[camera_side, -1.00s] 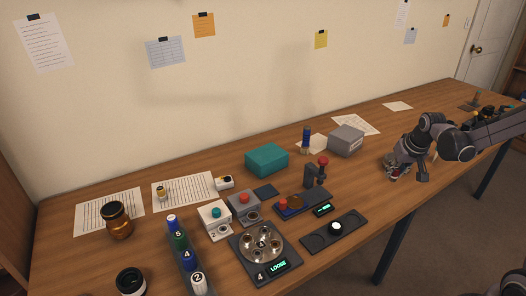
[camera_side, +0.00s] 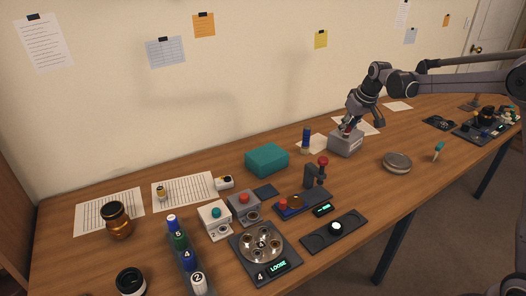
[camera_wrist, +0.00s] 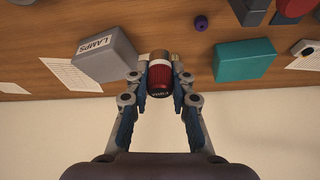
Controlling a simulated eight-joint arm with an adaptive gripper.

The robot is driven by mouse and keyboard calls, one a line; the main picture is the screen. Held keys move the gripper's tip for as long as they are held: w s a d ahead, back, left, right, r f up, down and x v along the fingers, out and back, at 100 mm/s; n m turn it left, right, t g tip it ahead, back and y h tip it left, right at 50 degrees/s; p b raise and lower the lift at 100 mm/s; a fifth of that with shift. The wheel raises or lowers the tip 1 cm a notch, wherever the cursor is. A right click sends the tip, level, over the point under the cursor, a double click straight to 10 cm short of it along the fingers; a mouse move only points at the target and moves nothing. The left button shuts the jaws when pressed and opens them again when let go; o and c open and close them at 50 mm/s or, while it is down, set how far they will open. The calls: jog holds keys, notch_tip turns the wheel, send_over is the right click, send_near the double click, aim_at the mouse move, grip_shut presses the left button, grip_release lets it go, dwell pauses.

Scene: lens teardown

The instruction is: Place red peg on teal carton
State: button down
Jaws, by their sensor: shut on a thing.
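My gripper (camera_side: 347,127) is shut on the red peg (camera_wrist: 159,78). The peg shows between the fingertips in the wrist view, with a dark lettered end and a white band. In the side view the gripper is over or beside the grey carton, and only a bit of red shows at the fingertips. The teal carton (camera_side: 266,160) stands left of the gripper with a clear top. It also shows on the right in the wrist view (camera_wrist: 245,61), apart from the peg.
The grey carton (camera_side: 345,143), labelled LAMPS in the wrist view, is close to the gripper. A blue cylinder (camera_side: 306,140) stands between the two cartons. A post with a red knob (camera_side: 322,161) stands in front. A round tin (camera_side: 397,161) lies to the right.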

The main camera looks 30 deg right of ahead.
jog(key=w+a+r+n+y, duration=0.1)
jog(key=w+a+n, duration=0.1)
jog(key=w+a, duration=0.7)
send_over(269, 155)
jog(key=s, duration=0.2)
jog(key=f, duration=0.6)
jog(key=shift+w+d, duration=0.1)
jog(key=shift+d, duration=0.3)
jog(key=shift+w+a+f, duration=0.2)
jog(key=shift+a+f, duration=0.05)
jog(key=shift+a, duration=0.15)
jog(key=shift+f, duration=2)
jog(key=shift+f, duration=0.15)
jog(key=c, duration=1.2)
grip_release()
jog(key=shift+o, duration=0.2)
